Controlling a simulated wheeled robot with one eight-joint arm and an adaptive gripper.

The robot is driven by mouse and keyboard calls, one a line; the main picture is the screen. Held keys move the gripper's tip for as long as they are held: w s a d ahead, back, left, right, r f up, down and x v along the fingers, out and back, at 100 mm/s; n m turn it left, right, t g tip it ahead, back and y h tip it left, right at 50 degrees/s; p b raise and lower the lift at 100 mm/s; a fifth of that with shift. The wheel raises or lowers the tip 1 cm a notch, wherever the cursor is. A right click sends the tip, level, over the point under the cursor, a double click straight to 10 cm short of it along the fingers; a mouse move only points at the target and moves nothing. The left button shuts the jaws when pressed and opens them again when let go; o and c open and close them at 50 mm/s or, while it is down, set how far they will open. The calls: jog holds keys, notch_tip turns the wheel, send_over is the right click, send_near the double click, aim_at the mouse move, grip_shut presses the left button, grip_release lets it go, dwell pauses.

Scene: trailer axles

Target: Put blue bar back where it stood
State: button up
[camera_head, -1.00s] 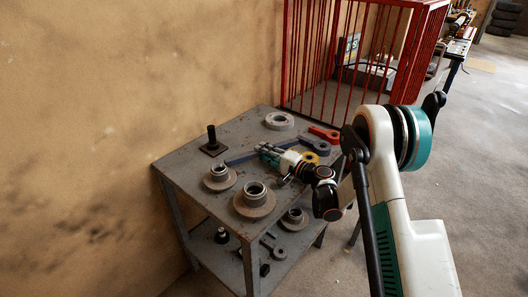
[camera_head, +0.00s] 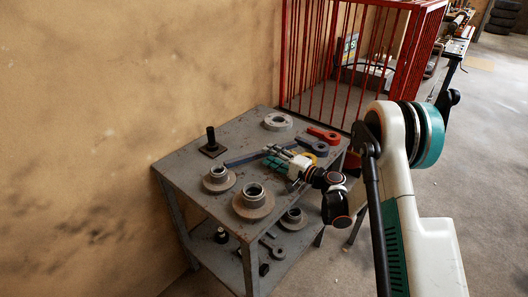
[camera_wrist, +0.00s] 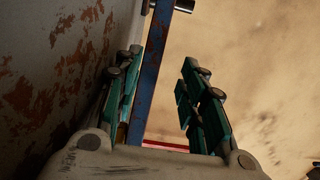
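The blue bar (camera_head: 243,159) lies low over the grey metal table, its left end near the dark upright post (camera_head: 211,140) on a square base. In the wrist view the bar (camera_wrist: 150,75) runs lengthwise between the fingers, nearer the left one. My gripper (camera_head: 271,155) is at the bar's right part, and its fingers hide that end. In the wrist view my gripper (camera_wrist: 158,95) is open, with a clear gap between the bar and the right finger. I cannot tell whether the left finger touches the bar.
Flanged hubs (camera_head: 253,201) (camera_head: 218,178) stand at the table's front. A grey ring (camera_head: 278,121) lies at the back. Red (camera_head: 325,134) and yellow (camera_head: 309,156) pieces lie right of my gripper. A red cage (camera_head: 330,60) stands behind. The lower shelf holds more parts.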

jog(key=p+v, duration=0.2)
jog(key=v, duration=0.5)
jog(key=shift+s+d+r, duration=0.1)
jog(key=shift+s+d, duration=0.15)
jog(key=shift+d, duration=0.05)
jog(key=s+d+r+n+g+h, duration=0.1)
jog(key=s+r+n+g+h, duration=0.1)
jog(key=s+r+h, duration=0.35)
jog(key=s+d+r+n+g+h, duration=0.1)
jog(key=s+r+n+h, duration=0.1)
jog(key=s+r, duration=0.7)
jog(key=s+d+r+n+h, duration=0.1)
jog(key=s+d+h, duration=0.1)
jog(key=s, duration=0.5)
jog(key=s+d+r+n+h, duration=0.1)
jog(key=s+d+r+h, duration=0.1)
jog(key=s+d, duration=0.3)
jog(key=s+d+r+n+h, duration=0.1)
jog(key=s+d+h, duration=0.2)
jog(key=s, duration=0.7)
jog(key=shift+d+r, duration=0.25)
jog(key=shift+d, duration=0.5)
jog(key=shift+s+a, duration=0.15)
jog(key=shift+c, duration=0.4)
